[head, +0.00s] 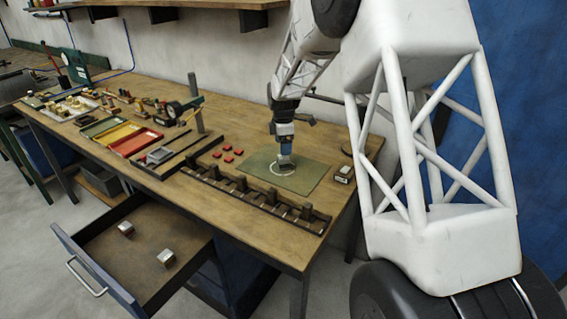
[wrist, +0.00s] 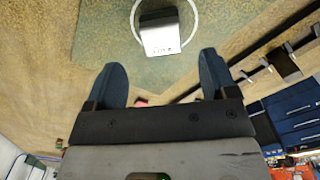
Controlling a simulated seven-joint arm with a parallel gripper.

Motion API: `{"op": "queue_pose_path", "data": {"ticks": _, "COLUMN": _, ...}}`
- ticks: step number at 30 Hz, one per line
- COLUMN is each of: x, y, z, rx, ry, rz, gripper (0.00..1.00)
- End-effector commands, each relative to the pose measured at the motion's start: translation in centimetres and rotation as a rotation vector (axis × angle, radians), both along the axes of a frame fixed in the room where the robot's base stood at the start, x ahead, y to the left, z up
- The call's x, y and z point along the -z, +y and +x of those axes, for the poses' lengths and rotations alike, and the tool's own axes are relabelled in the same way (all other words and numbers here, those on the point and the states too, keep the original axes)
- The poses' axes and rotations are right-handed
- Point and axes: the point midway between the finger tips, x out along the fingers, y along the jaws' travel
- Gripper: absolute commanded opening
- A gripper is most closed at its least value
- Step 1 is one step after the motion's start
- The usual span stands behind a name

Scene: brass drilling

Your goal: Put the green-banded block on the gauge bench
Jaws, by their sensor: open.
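My gripper (head: 285,162) is over the green mat (head: 305,180) at the right of the wooden bench. In the wrist view its two blue fingers (wrist: 161,80) are apart with nothing between them. A metal block (wrist: 160,38) with small dark marks sits inside a white ring (wrist: 188,52) on the mat, just beyond the fingertips. Another pale block (head: 343,172) stands right of the mat. Two metal blocks (head: 125,228) (head: 166,257) lie in the open drawer. I cannot make out a green band on any block. A dial gauge (head: 175,109) stands by an upright post.
A dark slotted rack (head: 255,197) runs along the bench front. Several small red pieces (head: 227,158) lie behind it. Green, yellow and red trays (head: 135,142) are farther left. The open drawer (head: 90,262) juts out below the bench.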

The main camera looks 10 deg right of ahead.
Motion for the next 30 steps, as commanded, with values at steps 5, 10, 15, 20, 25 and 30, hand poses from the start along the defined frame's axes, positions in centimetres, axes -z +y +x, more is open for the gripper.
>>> {"op": "queue_pose_path", "data": {"ticks": 5, "x": 0.0, "y": 0.0, "z": 0.0, "rx": 0.001, "ry": 0.000, "rz": 0.000, "gripper": 0.79}}
{"op": "queue_pose_path", "data": {"ticks": 10, "x": 0.6, "y": 0.0, "z": -0.1, "rx": 0.002, "ry": 0.001, "rz": 0.000, "gripper": 0.79}}
{"op": "queue_pose_path", "data": {"ticks": 15, "x": 1.9, "y": 0.0, "z": -0.1, "rx": 0.002, "ry": 0.001, "rz": 0.000, "gripper": 0.79}}
{"op": "queue_pose_path", "data": {"ticks": 20, "x": 2.5, "y": 0.0, "z": 0.0, "rx": 0.002, "ry": -0.001, "rz": 0.000, "gripper": 0.79}}
{"op": "queue_pose_path", "data": {"ticks": 25, "x": 2.5, "y": 0.0, "z": 0.0, "rx": 0.002, "ry": -0.001, "rz": 0.000, "gripper": 0.79}}
{"op": "queue_pose_path", "data": {"ticks": 30, "x": 2.7, "y": 0.0, "z": -0.1, "rx": 0.002, "ry": 0.000, "rz": 0.000, "gripper": 0.79}}
